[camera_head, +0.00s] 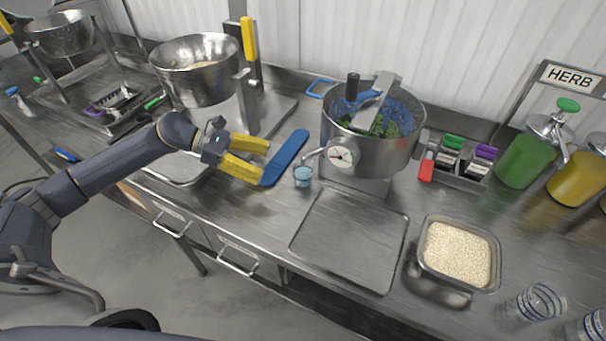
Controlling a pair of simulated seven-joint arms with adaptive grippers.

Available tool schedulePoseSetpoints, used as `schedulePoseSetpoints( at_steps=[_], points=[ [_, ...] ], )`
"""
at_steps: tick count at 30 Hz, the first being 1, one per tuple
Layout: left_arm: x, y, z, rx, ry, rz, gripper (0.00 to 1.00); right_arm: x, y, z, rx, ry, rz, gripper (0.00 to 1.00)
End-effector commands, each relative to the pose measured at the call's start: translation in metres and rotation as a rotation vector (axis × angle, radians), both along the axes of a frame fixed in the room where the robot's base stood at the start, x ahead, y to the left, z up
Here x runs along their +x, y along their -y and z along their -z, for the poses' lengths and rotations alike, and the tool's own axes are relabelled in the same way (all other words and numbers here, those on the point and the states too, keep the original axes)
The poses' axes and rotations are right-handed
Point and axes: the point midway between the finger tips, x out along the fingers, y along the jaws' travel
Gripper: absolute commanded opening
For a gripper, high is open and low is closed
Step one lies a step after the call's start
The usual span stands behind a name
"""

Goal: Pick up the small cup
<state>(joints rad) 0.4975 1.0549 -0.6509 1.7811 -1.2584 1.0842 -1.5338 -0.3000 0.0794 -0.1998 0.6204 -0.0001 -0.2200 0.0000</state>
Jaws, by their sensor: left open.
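A small light-blue cup (302,176) stands on the steel counter, in front of the mixing pot and just right of a blue flat-bladed tool. My left gripper (264,162) has yellow fingers spread apart and is empty. It reaches in from the left and points right toward the cup, with the blue flat tool (287,156) between its fingertips and the cup. Whether the fingers touch that tool cannot be told. My right gripper is out of view.
A large pot (375,158) with herbs and a dial stands behind the cup. A bare metal tray (350,240) lies in front. A rice pan (427,262), clear glasses (535,303) and green and yellow dispensers (525,160) fill the right side.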

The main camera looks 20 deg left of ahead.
Motion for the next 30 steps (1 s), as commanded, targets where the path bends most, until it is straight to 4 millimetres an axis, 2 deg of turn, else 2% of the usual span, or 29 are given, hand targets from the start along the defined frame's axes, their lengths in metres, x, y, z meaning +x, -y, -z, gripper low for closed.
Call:
schedulePoseSetpoints(
  at_steps=[3,10,23,30],
  points=[
    [0.005,0.021,0.007,-0.004,0.001,0.002,0.72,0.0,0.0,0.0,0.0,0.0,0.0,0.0],
    [0.012,0.051,0.021,-0.003,0.001,0.0,0.72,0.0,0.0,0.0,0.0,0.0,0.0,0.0],
    [0.016,0.069,0.029,-0.002,-0.001,-0.001,0.72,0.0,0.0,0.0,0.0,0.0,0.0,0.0],
    [0.023,0.09,0.038,-0.003,0.0,-0.001,0.72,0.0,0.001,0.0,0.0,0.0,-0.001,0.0]
  ],
)
